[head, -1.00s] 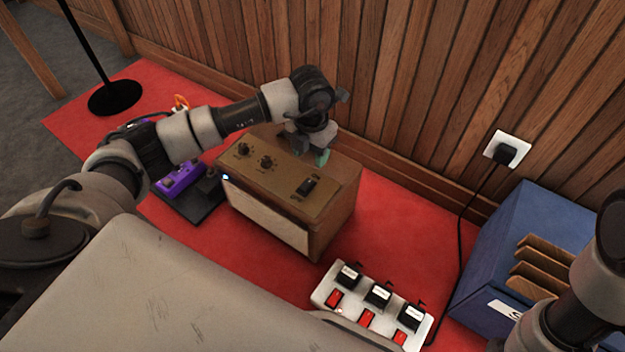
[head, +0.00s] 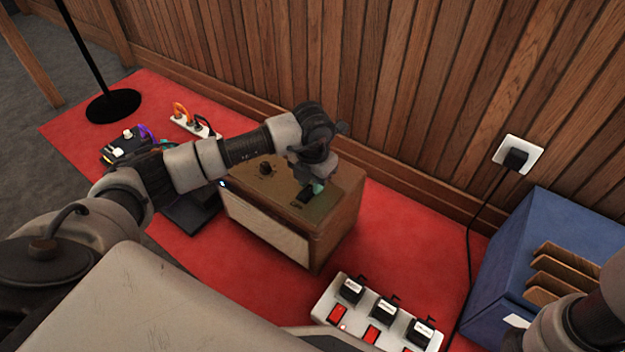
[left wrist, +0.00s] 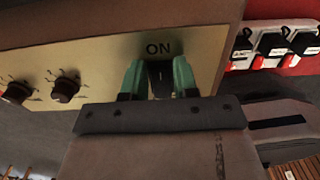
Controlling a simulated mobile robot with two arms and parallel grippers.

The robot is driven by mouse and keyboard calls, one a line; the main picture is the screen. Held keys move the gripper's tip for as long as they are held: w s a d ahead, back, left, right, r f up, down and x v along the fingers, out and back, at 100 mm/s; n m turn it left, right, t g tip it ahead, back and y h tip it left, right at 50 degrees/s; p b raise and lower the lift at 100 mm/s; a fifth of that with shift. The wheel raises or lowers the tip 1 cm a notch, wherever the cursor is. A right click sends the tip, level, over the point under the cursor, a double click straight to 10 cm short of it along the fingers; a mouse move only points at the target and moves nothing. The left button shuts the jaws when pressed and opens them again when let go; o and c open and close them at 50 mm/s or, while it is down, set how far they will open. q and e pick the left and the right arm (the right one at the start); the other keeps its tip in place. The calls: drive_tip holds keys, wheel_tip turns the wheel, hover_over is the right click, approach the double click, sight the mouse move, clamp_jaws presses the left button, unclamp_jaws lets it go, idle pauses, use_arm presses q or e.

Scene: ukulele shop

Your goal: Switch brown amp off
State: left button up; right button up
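The brown amp (head: 268,228) stands on the red mat. Its top panel has knobs and a dark rocker switch (head: 305,197), and a small blue light glows at its left corner. My left gripper (head: 316,188) is over the top panel at the switch. In the left wrist view, its green fingertips (left wrist: 159,80) stand apart, one on each side of the switch (left wrist: 160,76), with the word ON just beyond it. I cannot tell whether they touch the switch. My right gripper is out of view; only part of that arm shows at the lower right.
A white power strip (head: 362,327) with black plugs and red switches lies in front of the amp. A blue box (head: 510,245) stands at the right. A wooden wall with a socket (head: 518,155) is behind. Pedals (head: 130,146) and a stand base (head: 113,105) are at the left.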

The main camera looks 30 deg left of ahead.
use_arm(q)
clamp_jaws()
drive_tip(key=shift+s+a+r+t+p, duration=0.1)
drive_tip(key=shift+s+r+t+p, duration=0.15)
drive_tip(key=shift+t+p, duration=0.65)
drive_tip(key=shift+p, duration=0.05)
drive_tip(key=shift+s+t, duration=0.1)
drive_tip(key=shift+t, duration=0.7)
drive_tip(key=shift+o, duration=2.2)
unclamp_jaws()
